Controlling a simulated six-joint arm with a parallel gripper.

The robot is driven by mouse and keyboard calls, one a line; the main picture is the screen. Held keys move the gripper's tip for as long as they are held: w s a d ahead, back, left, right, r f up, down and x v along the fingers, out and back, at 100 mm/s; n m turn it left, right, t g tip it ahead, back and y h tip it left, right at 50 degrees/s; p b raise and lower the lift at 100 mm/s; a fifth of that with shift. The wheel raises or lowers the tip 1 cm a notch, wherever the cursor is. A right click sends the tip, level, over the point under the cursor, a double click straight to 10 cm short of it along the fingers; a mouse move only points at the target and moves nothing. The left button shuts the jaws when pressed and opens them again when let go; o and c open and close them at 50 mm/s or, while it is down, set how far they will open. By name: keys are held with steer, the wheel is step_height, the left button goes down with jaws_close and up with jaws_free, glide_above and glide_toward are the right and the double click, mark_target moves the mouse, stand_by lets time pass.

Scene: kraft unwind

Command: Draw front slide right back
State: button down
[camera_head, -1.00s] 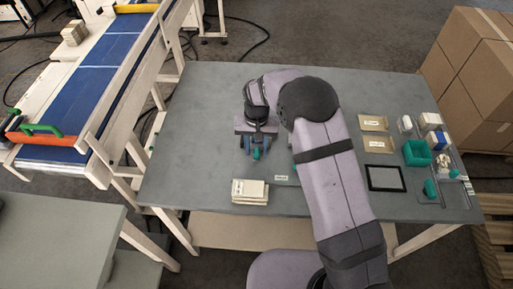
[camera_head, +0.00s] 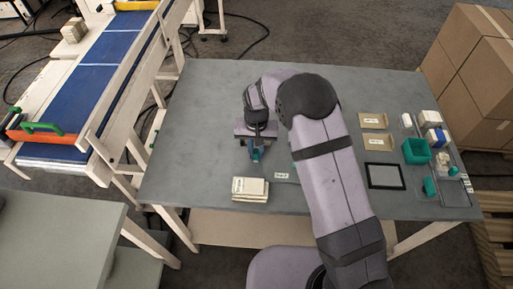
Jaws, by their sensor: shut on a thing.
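My gripper (camera_head: 256,147) is low over the left-middle part of the grey table. It is shut on a small teal piece (camera_head: 255,156), whose lower end shows below the fingers. What the teal piece is attached to is hidden by my gripper, and I cannot tell for sure whether it is the front slide's handle. A second bit of teal (camera_head: 294,165) shows at the left edge of my arm, mostly hidden behind it. A small white label (camera_head: 281,176) lies on the table near my arm.
A stack of cream cards (camera_head: 250,190) lies in front of my gripper. Right of my arm are brown packets (camera_head: 375,121), a black-framed pad (camera_head: 385,177), a teal bin (camera_head: 416,151) and small boxes (camera_head: 436,137). The table (camera_head: 205,100) is bare at the back left.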

steer(key=s, duration=0.4)
steer(key=shift+s, duration=0.25)
steer(key=c, duration=1.7)
jaws_free()
steer(key=shift+s, duration=0.1)
steer(key=shift+w+r, duration=0.2)
steer(key=shift+r, duration=0.3)
steer(key=shift+s+r+b, duration=0.15)
steer(key=shift+r+b, duration=1.1)
steer(key=shift+r, duration=1.95)
